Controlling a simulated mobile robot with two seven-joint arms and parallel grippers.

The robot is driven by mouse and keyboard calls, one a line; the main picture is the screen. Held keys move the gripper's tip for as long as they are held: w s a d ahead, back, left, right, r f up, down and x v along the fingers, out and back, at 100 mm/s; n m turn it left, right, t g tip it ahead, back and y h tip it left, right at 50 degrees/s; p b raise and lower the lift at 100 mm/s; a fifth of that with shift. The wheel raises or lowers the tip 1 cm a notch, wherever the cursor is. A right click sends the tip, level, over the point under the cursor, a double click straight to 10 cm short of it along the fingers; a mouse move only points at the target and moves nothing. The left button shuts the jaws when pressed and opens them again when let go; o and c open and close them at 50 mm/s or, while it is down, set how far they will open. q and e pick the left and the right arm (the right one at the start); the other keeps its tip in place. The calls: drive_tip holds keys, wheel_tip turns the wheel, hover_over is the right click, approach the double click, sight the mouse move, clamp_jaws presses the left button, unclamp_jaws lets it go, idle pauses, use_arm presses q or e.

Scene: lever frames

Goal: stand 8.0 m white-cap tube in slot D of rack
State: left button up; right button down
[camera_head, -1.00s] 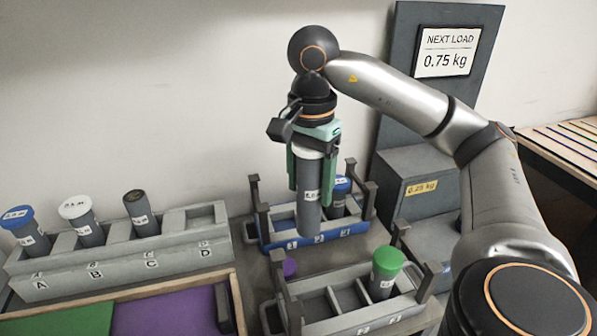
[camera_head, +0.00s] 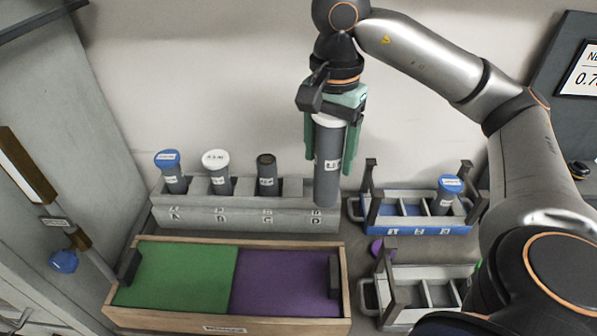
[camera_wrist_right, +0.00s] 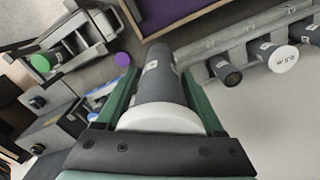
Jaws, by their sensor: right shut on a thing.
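My right gripper (camera_head: 333,124) is shut on a grey tube with a white cap (camera_head: 328,165), held upright. In the head view the tube's lower end overlaps the slot D end of the grey rack (camera_head: 250,218); I cannot tell whether it is in the slot or in front of it. The right wrist view shows the held tube (camera_wrist_right: 160,80) between the green fingers, beside the rack. Slots A, B and C hold a blue-cap tube (camera_head: 172,175), a white-cap tube (camera_head: 217,175) and an uncapped dark tube (camera_head: 267,177). The tube's label is too small to read.
A blue carrier (camera_head: 376,226) with a blue-cap tube (camera_head: 446,197) stands right of the rack. A grey carrier (camera_head: 400,318) stands in front of it, near a purple cap (camera_head: 376,247). A wooden tray (camera_head: 230,323) with green and purple halves lies before the rack.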

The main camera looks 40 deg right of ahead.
drive_tip(key=w+d+f+b, duration=0.1)
drive_tip(key=w+d+f, duration=0.6)
drive_tip(key=w+f, duration=0.3)
wheel_tip(320, 180, down, 2)
drive_tip(key=shift+d+f+b, duration=0.2)
drive_tip(key=shift+f+b, duration=0.05)
drive_tip(key=shift+b, duration=0.15)
drive_tip(key=shift+f, duration=0.15)
unclamp_jaws()
wheel_tip(320, 180, up, 12)
drive_tip(key=p, duration=0.2)
drive_tip(key=shift+r, duration=0.2)
